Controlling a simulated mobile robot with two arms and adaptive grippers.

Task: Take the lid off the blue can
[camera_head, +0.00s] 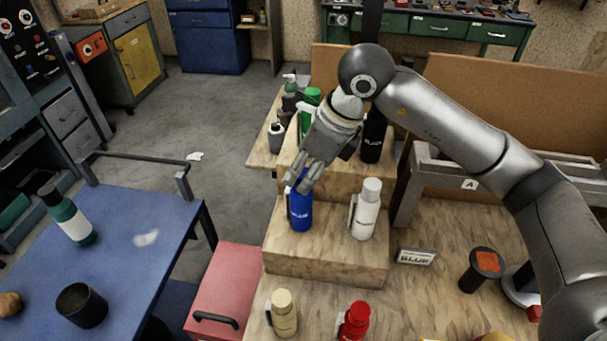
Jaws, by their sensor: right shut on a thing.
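The blue can (301,211) stands upright on the lower step of a wooden stepped stand (325,262). My right gripper (301,186) comes down from above and is shut at the top of the can. The fingers cover the can's top, so the lid is mostly hidden and I cannot tell whether it is still seated. My left gripper is not in view.
A white can (365,212) stands close to the right of the blue can. Black (373,138) and green (308,112) cans stand behind. Cream (284,314) and red (355,322) cans stand in front. A small sign (416,257) lies at the right.

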